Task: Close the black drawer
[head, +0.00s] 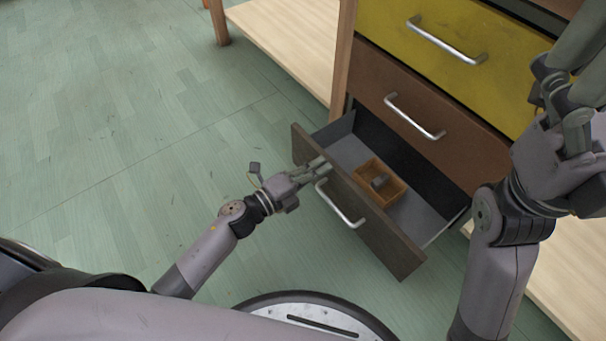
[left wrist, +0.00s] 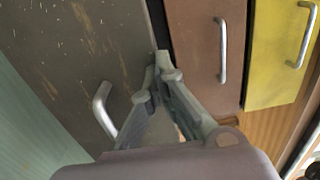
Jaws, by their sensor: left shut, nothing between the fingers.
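The black drawer (head: 385,232) is the lowest of the drawer unit and stands open, its dark, scuffed front pulled out from the unit. It has a silver bar handle (head: 338,206), which also shows in the left wrist view (left wrist: 101,108). My left gripper (head: 324,165) is shut and empty, at the top edge of the drawer front near its left end, beside the handle. Whether it touches the front is not clear. In the left wrist view its fingertips (left wrist: 162,66) meet over the drawer front's edge. My right gripper (head: 572,85) is raised at the right, partly cut off.
A small orange-brown box (head: 378,184) with a dark object inside lies in the drawer. Above are a shut brown drawer (head: 380,85) and a yellow drawer (head: 440,40). A wooden shelf (head: 290,40) is at the left of the unit. Green floor is clear at left.

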